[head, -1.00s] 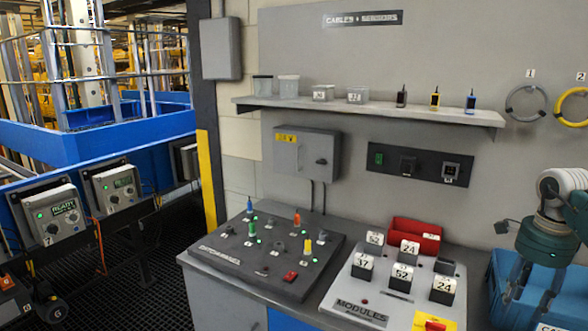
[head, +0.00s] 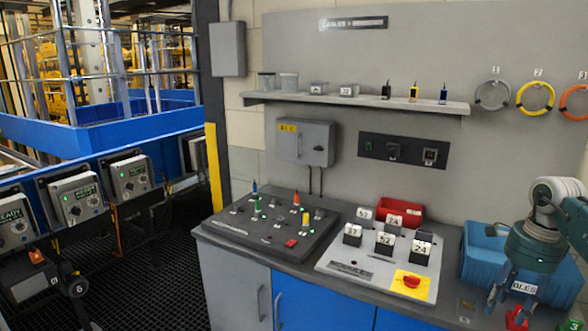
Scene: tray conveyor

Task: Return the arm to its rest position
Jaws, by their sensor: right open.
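My right gripper (head: 510,300) hangs at the right edge with its fingers pointing down and apart. Nothing shows between its fingers. It is in front of the blue bin (head: 478,262), and its wrist and fingers hide part of that bin and its white label. I cannot tell how far above the worktop the fingertips are. The right arm comes in from the right edge and bends down at a pale rounded joint. My left gripper is not in view.
The bench carries a dark pegged panel (head: 240,235), a module board (head: 345,268) with numbered blocks, a red bin (head: 407,211) and a red knob on a yellow plate (head: 404,291). A shelf (head: 420,105) and hanging rings (head: 535,97) are behind. Dark grated floor lies left.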

